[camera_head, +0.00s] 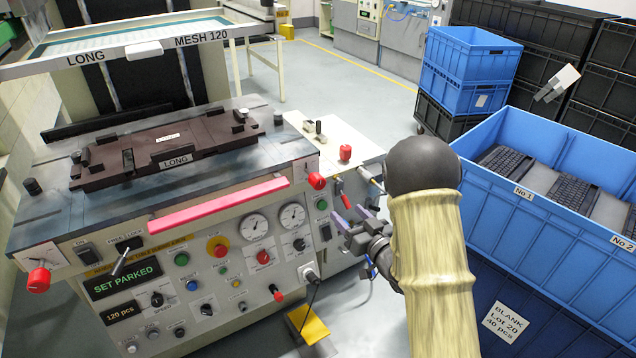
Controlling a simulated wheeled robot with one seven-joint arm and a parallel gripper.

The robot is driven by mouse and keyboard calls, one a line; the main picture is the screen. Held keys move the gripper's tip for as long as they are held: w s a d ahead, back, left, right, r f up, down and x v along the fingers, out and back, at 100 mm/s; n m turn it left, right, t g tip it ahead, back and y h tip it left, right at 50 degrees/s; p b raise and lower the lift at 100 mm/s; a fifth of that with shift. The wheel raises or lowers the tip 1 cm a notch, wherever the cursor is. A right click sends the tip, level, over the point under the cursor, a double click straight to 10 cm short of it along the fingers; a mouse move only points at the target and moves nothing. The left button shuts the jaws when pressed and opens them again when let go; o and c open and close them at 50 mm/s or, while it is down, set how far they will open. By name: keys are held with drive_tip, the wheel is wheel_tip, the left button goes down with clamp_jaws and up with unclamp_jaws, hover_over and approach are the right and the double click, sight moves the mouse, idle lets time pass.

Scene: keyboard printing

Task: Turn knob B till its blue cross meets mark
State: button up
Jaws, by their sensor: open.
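My gripper (347,218) is open and empty, in front of the right end of the printing machine's control panel (232,285). Several knobs show: a red knob (263,257) and a black knob (299,244) under the two gauges, and black knobs lower on the panel (157,299). More red knobs sit at the machine's right corner (317,181) and on the white side table (346,152). I cannot read which one is B. No blue cross or mark can be made out at this size. My arm hides part of the area right of the panel.
A blue crate (490,225) with keyboards stands close on the right, above a darker blue crate labelled BLANK. A brown plate labelled LONG (215,140) lies on the machine top. A yellow pedal (309,325) is on the floor. Open floor lies behind the machine.

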sight(321, 185)
drive_tip(key=x, duration=1.6)
drive_tip(key=shift+a, duration=0.1)
drive_tip(key=c, duration=1)
